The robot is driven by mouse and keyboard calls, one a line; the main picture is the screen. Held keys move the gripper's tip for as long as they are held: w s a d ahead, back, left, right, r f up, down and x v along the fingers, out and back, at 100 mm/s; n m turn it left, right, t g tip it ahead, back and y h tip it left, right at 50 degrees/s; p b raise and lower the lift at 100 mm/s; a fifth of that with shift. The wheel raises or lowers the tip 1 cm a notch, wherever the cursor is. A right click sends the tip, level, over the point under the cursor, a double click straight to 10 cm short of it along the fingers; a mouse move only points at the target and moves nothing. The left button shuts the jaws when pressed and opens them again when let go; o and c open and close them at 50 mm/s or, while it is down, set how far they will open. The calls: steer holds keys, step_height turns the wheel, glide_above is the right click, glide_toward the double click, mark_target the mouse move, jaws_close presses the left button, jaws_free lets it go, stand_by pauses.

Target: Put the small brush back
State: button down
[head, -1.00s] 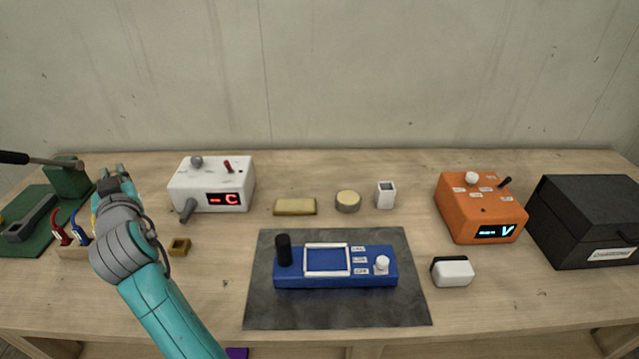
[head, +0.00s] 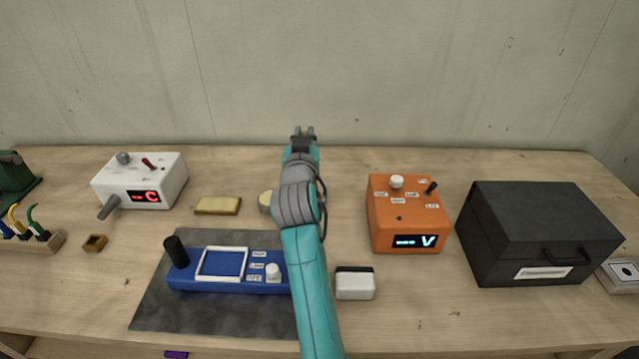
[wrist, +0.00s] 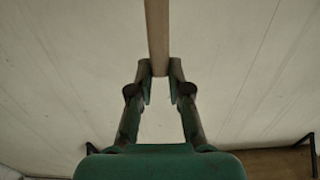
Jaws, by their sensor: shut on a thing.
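My gripper (head: 304,134) is raised in front of the wall, above the back of the bench and left of the orange box. In the wrist view my gripper (wrist: 160,82) is shut on a plain tan bar, which looks like the handle of the small brush (wrist: 157,35). The bar runs from between the fingertips to the top edge of the picture. No bristles show, and in the head view I cannot make out the held thing.
A white meter (head: 140,182), a yellow bar (head: 218,206) and a blue device (head: 225,270) on a dark mat (head: 155,312) lie left. The orange box (head: 407,215), a white-and-black block (head: 355,285) and a black case (head: 540,235) stand right. A wooden pliers rack (head: 52,242) is far left.

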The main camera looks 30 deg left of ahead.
step_height(320, 180, down, 9)
steer(key=shift+w+d+r, duration=0.2)
steer(key=shift+d, duration=0.15)
steer(key=c, duration=1.1)
jaws_free()
steer(key=shift+f, duration=0.1)
steer(key=v, duration=1.2)
steer(key=shift+a, duration=0.15)
steer(key=shift+s+r, duration=0.1)
steer(key=shift+r, duration=0.15)
